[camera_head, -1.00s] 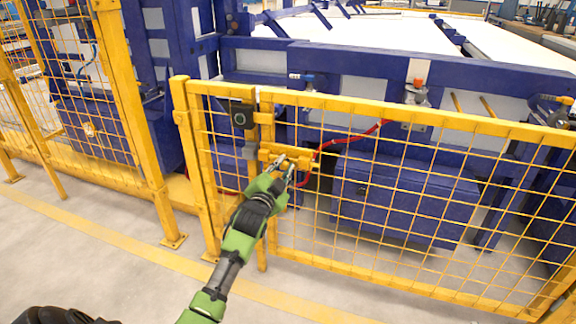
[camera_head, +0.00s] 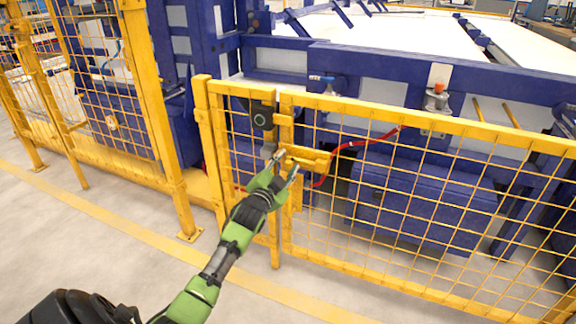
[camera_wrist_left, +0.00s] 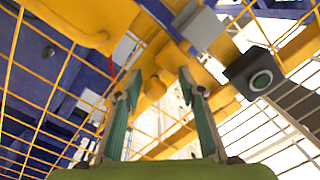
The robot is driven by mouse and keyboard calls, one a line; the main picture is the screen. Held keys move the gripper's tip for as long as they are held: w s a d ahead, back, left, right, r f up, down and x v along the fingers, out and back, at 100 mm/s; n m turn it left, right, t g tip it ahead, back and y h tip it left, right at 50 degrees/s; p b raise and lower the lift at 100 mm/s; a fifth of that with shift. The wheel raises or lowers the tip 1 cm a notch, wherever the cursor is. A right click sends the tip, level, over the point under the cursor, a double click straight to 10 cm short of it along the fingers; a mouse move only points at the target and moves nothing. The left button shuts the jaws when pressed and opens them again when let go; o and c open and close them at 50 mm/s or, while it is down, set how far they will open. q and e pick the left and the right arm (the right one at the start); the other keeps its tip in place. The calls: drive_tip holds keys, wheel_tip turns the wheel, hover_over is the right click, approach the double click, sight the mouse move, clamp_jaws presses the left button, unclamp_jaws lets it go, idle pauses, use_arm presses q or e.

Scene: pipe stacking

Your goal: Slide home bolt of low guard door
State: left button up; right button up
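The low yellow mesh guard door (camera_head: 430,118) stands beside its yellow post (camera_head: 207,140). Its yellow bolt assembly (camera_head: 310,158) is near the door's upper left corner, with a grey block (camera_head: 268,151) at its left end. My left gripper (camera_head: 286,165) is in front of the left part of the bolt assembly. In the left wrist view the fingers (camera_wrist_left: 160,82) are apart, with a yellow knob-like part (camera_wrist_left: 154,88) showing between them; I cannot tell whether they touch it. How far the bolt reaches into the grey block is unclear. My right gripper is out of view.
A black box with a round button (camera_head: 262,113) sits above the bolt, and also shows in the left wrist view (camera_wrist_left: 258,80). A red cable (camera_head: 350,145) and blue machinery (camera_head: 425,205) lie behind the mesh. The floor (camera_head: 120,235) in front is clear.

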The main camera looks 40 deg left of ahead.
use_arm(q)
drive_tip(key=shift+d, duration=0.15)
drive_tip(key=shift+s+f, duration=0.1)
drive_tip(key=shift+s, duration=0.1)
drive_tip(key=v, duration=1.1)
drive_tip(key=shift+s, duration=0.25)
drive_tip(key=shift+d, duration=0.1)
